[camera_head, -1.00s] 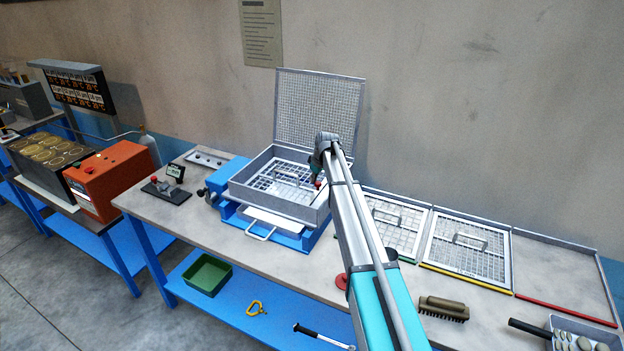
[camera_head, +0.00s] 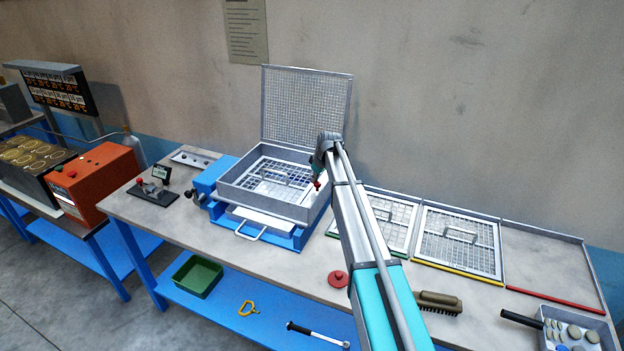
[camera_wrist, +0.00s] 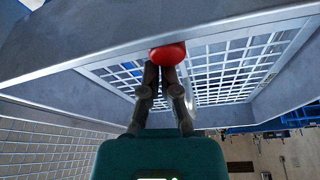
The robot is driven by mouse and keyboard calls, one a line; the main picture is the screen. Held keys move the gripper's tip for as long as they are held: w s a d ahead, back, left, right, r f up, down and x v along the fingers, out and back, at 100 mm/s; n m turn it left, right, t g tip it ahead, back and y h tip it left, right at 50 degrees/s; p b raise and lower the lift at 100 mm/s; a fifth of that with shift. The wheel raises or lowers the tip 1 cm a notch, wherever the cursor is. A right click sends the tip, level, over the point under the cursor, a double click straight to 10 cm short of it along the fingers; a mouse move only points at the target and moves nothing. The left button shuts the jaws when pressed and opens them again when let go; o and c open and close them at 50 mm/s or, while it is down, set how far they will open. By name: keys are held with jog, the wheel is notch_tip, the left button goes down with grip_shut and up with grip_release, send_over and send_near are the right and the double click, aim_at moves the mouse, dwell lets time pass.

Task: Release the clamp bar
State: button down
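The clamp bar is not clearly told apart; a red knob (camera_head: 317,184) shows at the right side of the open grey sieve box (camera_head: 268,197). In the wrist view the red knob (camera_wrist: 168,54) sits at the box's near wall (camera_wrist: 60,69), right at my fingertips. My gripper (camera_wrist: 161,70) has its two fingers drawn together, tips touching or nearly touching the knob. The knob covers the tips, so a grip on it cannot be confirmed. In the head view my gripper is mostly hidden behind my wrist. A mesh frame with a handle (camera_head: 272,178) lies inside the box.
The box's mesh lid (camera_head: 306,108) stands open at the back. A blue machine base (camera_head: 290,238) is under the box. Mesh frames (camera_head: 458,240) lie to the right, with a brush (camera_head: 437,302) in front. A red disc (camera_head: 338,279) lies near the bench's front edge.

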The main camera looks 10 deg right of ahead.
jog(key=shift+a, duration=0.2)
jog(key=shift+w+a, duration=0.3)
jog(key=shift+w, duration=0.05)
jog(key=r+p, duration=0.1)
jog(key=w+a+r+p, duration=0.1)
jog(key=shift+w+a+r+p, duration=0.15)
jog(key=shift+w+r+p, duration=0.1)
jog(key=shift+r+p, duration=0.7)
jog(key=shift+p, duration=0.05)
jog(key=p+v, duration=0.5)
jog(key=v, duration=0.1)
jog(key=shift+d, duration=0.25)
jog(key=shift+s+f, duration=0.1)
jog(key=shift+s, duration=0.1)
